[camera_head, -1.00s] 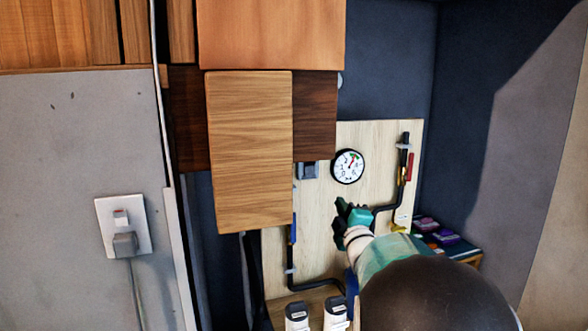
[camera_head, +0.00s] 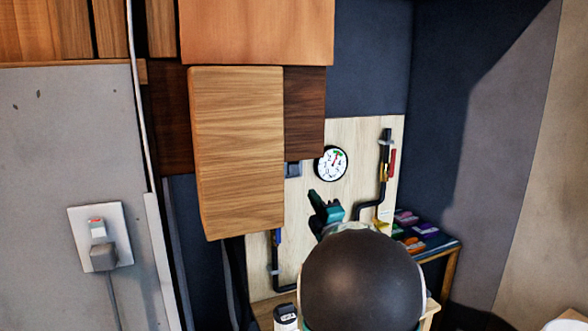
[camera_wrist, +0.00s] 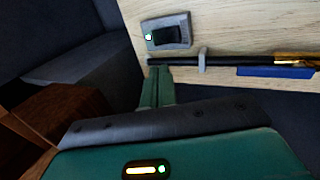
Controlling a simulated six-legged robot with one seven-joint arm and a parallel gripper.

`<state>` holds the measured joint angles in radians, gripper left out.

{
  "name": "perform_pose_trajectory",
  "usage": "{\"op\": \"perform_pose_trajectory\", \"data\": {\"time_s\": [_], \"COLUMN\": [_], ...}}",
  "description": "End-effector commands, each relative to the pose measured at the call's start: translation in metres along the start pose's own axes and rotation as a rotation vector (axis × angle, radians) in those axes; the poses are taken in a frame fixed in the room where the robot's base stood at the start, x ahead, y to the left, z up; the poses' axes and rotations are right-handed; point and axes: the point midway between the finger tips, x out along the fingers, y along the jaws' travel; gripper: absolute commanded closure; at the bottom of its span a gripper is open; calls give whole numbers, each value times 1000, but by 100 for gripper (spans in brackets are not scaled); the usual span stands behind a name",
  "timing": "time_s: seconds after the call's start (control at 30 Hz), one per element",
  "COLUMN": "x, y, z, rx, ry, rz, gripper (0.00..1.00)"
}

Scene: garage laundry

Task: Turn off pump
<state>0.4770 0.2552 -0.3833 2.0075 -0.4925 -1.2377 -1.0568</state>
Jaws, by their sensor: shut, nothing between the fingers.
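A small grey switch box (camera_head: 293,170) is on the pale wooden board, partly hidden by the hanging wooden cabinet in the head view. In the wrist view, the switch box (camera_wrist: 166,32) has a black rocker and a small lit greenish-white lamp at one end. My gripper (camera_head: 318,200) is green and black and is in front of the board, below the switch box and gauge. In the wrist view, my gripper (camera_wrist: 161,70) has its fingers together and empty. Their tips point at the black pipe's end, just below the switch box in that picture. Contact cannot be told.
A round gauge (camera_head: 331,163) is right of the switch box. Black pipes with a red handle (camera_head: 391,162) and a blue handle (camera_head: 277,237) run along the board. The wooden cabinet (camera_head: 238,150) juts out at left. A low table (camera_head: 445,252) holds colored packets at right.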

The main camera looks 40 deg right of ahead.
Motion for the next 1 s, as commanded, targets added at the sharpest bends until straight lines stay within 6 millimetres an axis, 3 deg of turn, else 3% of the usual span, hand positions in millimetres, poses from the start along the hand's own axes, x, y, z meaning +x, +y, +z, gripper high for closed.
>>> {"op": "perform_pose_trajectory", "data": {"time_s": [0.6, 0.8, 1.0], "x": [116, 133, 135], "y": [-3, -2, -2], "z": [-5, -5, -5], "rx": [2, 2, 2], "ry": [4, 2, 2], "rz": [0, -1, 0], "gripper": [100, 100, 100]}}
